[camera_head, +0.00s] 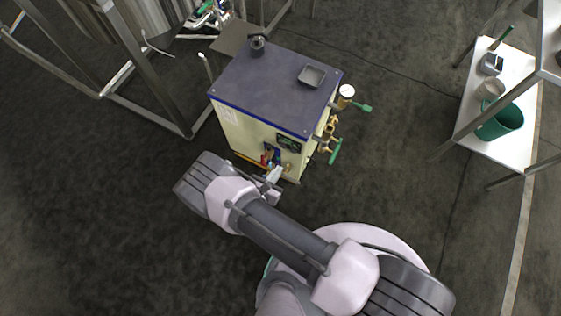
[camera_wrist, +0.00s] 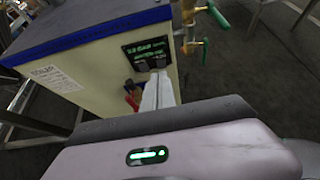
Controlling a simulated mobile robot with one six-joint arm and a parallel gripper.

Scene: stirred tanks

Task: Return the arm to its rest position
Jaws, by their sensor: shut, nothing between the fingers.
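My arm reaches out from the bottom right of the head view and bends towards a cream cabinet (camera_head: 245,130) with a dark blue-grey top. My gripper (camera_head: 273,175) is small in this view and lies in front of the cabinet's lower front panel. In the wrist view its pale fingers (camera_wrist: 158,88) are together with nothing seen between them. They point at the panel below a dark display with green digits (camera_wrist: 148,50). Red and dark controls (camera_wrist: 131,95) are just left of the fingers. I cannot tell whether the fingertips touch the panel.
Brass valves with green handles (camera_head: 335,150) stick out from the cabinet's right side. A metal frame (camera_head: 150,110) stands at the left. A shelf at the right holds a green bucket (camera_head: 500,122). The dark floor is clear at lower left and between cabinet and shelf.

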